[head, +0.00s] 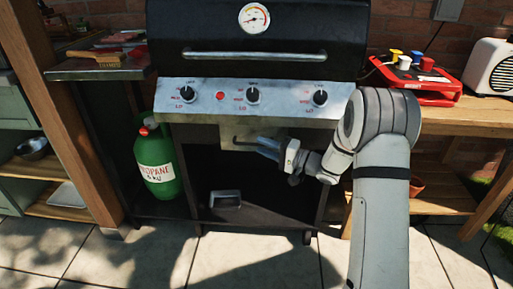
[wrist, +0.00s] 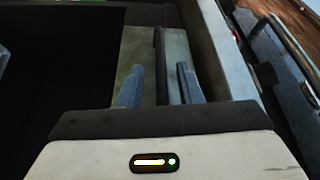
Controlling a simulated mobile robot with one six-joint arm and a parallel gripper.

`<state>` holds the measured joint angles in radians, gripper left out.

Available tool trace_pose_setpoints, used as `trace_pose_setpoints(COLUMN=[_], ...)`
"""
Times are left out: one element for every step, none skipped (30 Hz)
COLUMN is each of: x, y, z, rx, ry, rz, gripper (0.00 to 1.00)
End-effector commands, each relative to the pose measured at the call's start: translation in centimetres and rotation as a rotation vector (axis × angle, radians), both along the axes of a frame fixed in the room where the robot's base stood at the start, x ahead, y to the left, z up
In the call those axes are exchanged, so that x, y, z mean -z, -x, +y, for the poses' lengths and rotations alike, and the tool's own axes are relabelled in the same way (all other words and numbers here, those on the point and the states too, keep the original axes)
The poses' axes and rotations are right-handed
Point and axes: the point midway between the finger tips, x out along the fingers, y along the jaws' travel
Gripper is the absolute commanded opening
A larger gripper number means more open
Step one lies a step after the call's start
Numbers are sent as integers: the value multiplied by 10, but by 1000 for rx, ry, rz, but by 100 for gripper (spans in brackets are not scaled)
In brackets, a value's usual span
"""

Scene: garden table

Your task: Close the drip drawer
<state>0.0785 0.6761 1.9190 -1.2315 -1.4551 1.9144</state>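The drip drawer (head: 229,138) is a pale metal front under the grill's knob panel, with a dark bar handle. How far it stands out from the grill is hard to tell. My gripper (head: 266,148) is at the right part of the drawer front, beside the handle. In the wrist view my gripper (wrist: 158,88) has its two blue-grey fingers apart. The dark handle bar (wrist: 160,50) runs between them against the pale drawer front (wrist: 175,47), with visible gaps at the fingers. My gripper and arm hide the drawer's right end in the head view.
The grill's knob panel (head: 285,97) overhangs the drawer. A green propane tank (head: 160,165) stands at left, and a small metal box (head: 225,199) lies on the lower shelf. A wooden side table (head: 465,118) with a red case (head: 415,80) is at right.

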Motion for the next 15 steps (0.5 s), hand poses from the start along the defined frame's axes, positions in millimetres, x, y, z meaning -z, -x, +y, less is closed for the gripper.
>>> trace_pose_setpoints(x=[2, 1, 1, 0, 0, -1, -1, -1, -2, -2, -2, -2, -2, -2, -2], y=[-2, -4, -6, -7, -8, -9, -10, -10, -10, -11, -11, -11, -11, -11, -10], z=[9, 12, 17, 20, 22, 24, 26, 27, 28, 28, 28, 28, 28, 28, 28], rx=[-4, -5, -4, -4, -4, -5, -5, -5, -5, -5, -5, -4, -4, -4, -4], ry=[0, 0, 1, 0, 1, 1, 0, 0, 1, 1, 1, 1, 1, 1, 1], rz=[-1, -1, -1, -1, -2, -2, -1, -1, -1, 0, 0, 0, 0, 0, 0], gripper=[33, 33, 33, 33, 33, 33, 33, 33, 33, 33, 33, 33, 33, 33, 33])
